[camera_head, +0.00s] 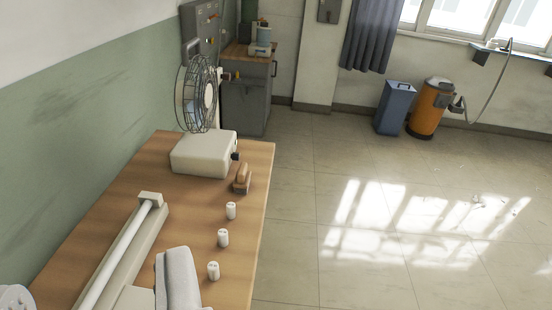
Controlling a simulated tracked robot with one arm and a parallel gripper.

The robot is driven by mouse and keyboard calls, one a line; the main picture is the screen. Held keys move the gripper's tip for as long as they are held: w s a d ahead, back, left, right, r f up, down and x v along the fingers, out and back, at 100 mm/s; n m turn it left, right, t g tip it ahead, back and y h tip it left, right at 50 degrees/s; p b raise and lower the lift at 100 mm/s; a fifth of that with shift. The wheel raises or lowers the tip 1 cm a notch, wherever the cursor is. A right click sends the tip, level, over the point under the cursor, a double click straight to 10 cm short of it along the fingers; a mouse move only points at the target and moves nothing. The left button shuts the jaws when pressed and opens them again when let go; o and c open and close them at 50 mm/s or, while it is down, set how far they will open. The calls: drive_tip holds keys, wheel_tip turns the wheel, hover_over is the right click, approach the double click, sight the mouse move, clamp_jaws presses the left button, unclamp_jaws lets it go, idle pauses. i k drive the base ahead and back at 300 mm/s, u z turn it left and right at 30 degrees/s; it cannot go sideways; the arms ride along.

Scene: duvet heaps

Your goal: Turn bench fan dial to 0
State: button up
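The bench fan (204,150) stands on the wooden bench (160,150) near its far end. It has a cream box base and a round wire cage (197,92) on top. A small dark knob (235,156), which looks like the dial, sticks out of the right side of the base. It is too small to read any mark or setting. My gripper is not recognisable in this view, and nothing is seen touching the fan.
A wooden-handled brush (242,180) lies just in front of the knob. Several small white cylinders stand along the bench's right edge. A tube lamp fixture (122,250) and a pale grey object (178,280) lie nearer. Floor to the right is clear; a blue bin (396,108) and orange bin (430,108) stand beyond.

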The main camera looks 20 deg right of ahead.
sight(236, 156)
drive_tip(key=z, duration=0.45)
drive_tip(key=k, duration=0.5)
drive_tip(key=z, duration=1.3)
drive_tip(key=i, duration=2.4)
drive_tip(key=u, duration=2.05)
